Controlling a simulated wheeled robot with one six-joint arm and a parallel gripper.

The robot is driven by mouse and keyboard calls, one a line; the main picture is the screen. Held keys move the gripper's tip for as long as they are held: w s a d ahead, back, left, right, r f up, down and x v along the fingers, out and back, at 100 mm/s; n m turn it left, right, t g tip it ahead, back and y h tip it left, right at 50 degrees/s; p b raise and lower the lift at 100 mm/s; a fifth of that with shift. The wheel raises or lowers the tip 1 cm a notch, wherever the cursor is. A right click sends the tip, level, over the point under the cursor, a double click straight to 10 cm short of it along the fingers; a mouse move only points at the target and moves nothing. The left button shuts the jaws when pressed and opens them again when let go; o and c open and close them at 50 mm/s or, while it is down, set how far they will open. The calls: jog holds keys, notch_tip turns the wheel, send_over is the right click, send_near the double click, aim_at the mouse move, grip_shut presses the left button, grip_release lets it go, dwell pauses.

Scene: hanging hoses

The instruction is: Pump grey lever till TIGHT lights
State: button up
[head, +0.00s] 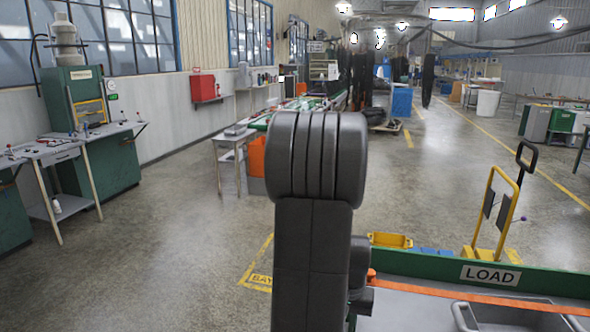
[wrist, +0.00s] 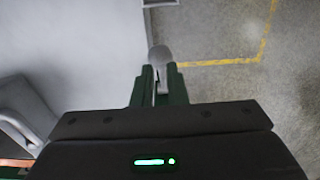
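In the wrist view, a grey rounded end (wrist: 160,55), which looks like the grey lever's, shows just beyond and between my fingertips. My gripper (wrist: 161,78) has its two dark green fingers close on either side of it, and a narrow grey strip runs between them. They appear shut on it. In the head view my own dark arm fills the middle and hides my gripper and the lever. No lamp marked TIGHT shows in either view.
In the head view, a green-edged deck with a LOAD sign (head: 491,275) and an orange strap (head: 450,291) is at lower right. A yellow frame (head: 494,215) stands behind it. A green machine (head: 90,130) and tables are at left. Open floor (head: 180,240) lies between.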

jog(key=shift+f, duration=0.15)
jog(key=shift+f+b, duration=0.7)
jog(key=shift+f, duration=0.1)
jog(key=shift+s+a+f+b, duration=0.15)
jog(key=shift+s+f+b, duration=0.25)
jog(key=shift+f+b, duration=0.3)
jog(key=shift+s+a+f+b, duration=0.1)
jog(key=shift+s+f+b, duration=0.25)
jog(key=shift+f+b, duration=0.3)
jog(key=shift+f, duration=0.1)
